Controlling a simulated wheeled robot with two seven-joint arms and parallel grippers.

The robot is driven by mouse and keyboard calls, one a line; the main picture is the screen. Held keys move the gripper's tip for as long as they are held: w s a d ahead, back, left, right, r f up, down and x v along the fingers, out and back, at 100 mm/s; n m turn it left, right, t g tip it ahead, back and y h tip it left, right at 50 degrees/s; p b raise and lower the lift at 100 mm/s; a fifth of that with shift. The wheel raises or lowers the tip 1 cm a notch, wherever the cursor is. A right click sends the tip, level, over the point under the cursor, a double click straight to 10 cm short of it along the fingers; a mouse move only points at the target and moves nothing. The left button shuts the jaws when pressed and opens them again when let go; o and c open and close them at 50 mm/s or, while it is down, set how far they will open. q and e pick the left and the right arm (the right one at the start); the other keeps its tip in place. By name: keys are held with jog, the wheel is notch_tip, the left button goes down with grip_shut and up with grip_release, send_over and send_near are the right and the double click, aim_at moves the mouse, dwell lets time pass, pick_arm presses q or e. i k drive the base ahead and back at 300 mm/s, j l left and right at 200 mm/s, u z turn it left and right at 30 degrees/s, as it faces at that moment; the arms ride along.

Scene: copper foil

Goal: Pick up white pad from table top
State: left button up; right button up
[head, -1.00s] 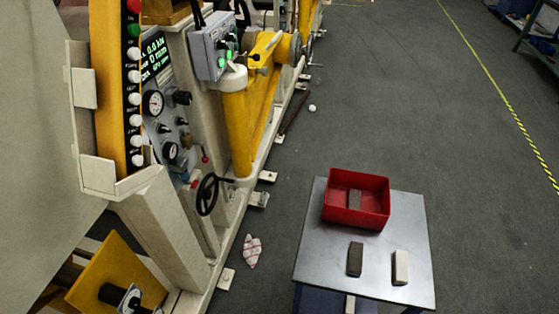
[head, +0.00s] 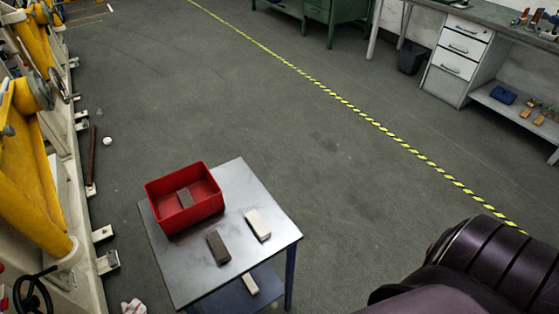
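The white pad (head: 258,224) is a pale rectangular block lying flat on the top of a small grey metal table (head: 170,268), near its right edge. A dark brown-grey pad (head: 218,247) lies to its left on the same table top. Another pale pad (head: 250,284) lies on the blue lower shelf. Neither gripper is in view; a dark purple part at the lower right looks like my own arm.
A yellow machine (head: 42,170) lines the left side, with a handwheel (head: 34,292) low down. A crumpled cloth (head: 133,306) lies on the floor left of the table. A workbench with drawers (head: 457,55) stands far right. Floor behind and right of the table is clear.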

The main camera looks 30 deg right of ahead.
aim_at(254, 221)
jog(key=z, duration=0.85)
jog(key=l+u, duration=0.1)
